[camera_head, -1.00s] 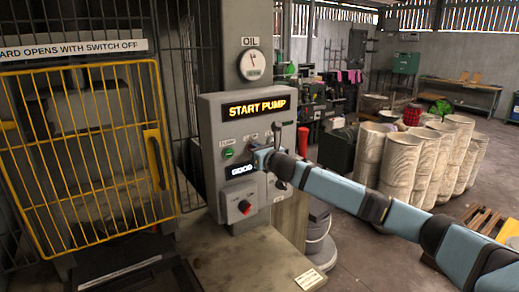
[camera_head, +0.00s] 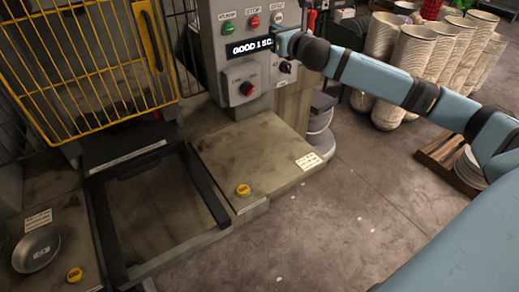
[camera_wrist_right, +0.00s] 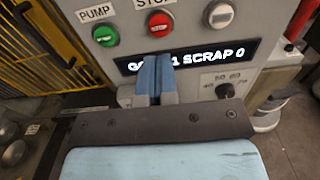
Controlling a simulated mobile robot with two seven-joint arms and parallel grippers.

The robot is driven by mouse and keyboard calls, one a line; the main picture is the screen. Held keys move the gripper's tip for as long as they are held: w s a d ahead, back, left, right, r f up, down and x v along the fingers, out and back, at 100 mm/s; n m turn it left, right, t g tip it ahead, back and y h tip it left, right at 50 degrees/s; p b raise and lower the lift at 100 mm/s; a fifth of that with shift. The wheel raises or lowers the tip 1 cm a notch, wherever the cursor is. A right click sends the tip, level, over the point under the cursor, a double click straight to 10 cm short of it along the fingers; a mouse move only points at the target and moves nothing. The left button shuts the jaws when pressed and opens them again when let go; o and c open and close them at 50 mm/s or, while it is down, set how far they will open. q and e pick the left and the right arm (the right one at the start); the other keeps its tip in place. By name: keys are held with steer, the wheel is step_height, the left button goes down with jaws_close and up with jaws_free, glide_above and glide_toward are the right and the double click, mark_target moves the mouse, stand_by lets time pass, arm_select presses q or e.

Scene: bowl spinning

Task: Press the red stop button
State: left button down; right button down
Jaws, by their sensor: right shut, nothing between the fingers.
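The red stop button (camera_head: 254,22) is on the grey control panel (camera_head: 211,45), between a green pump button (camera_head: 229,27) and a white button (camera_head: 278,18). The red button also shows in the right wrist view (camera_wrist_right: 160,24), under a label cut off by the top edge. My right gripper (camera_head: 277,43) is at the right end of the lit display, below the white button. In the right wrist view its fingers (camera_wrist_right: 156,60) are shut and empty, just below the red button in the picture. I cannot tell the gap to the panel. My left gripper is out of view.
The display (camera_head: 249,48) reads "GOOD 1 SC", its end covered by my gripper. A red knob (camera_head: 246,89) is on a box below it. A yellow cage door (camera_head: 147,45) stands left. A worktop (camera_head: 240,150) with a yellow button (camera_head: 243,190) lies below.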

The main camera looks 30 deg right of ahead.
steer(key=s+f+b, duration=0.1)
steer(key=s+b, duration=0.1)
steer(key=s, duration=0.5)
steer(key=s+a+f+m+g+y, duration=0.1)
steer(key=a+f+m, duration=0.5)
steer(key=f, duration=0.6)
steer(key=s+a+f+m+g+y, duration=0.2)
steer(key=s+a+f+m, duration=0.2)
steer(key=f, duration=0.8)
steer(key=a+m, duration=0.2)
steer(key=a, duration=0.1)
steer(key=shift+s+a+f+g, duration=0.15)
steer(key=shift+s+a+g, duration=0.25)
steer(key=s+a+f+m+g, duration=0.1)
steer(key=s+a+f+m, duration=0.5)
steer(key=s+f+m, duration=0.4)
steer(key=s+a+f+m+g, duration=0.2)
steer(key=s+a+f+m, duration=0.4)
steer(key=s+f+m, duration=0.5)
steer(key=s, duration=0.2)
steer(key=shift+s+a, duration=0.3)
stand_by(1.6)
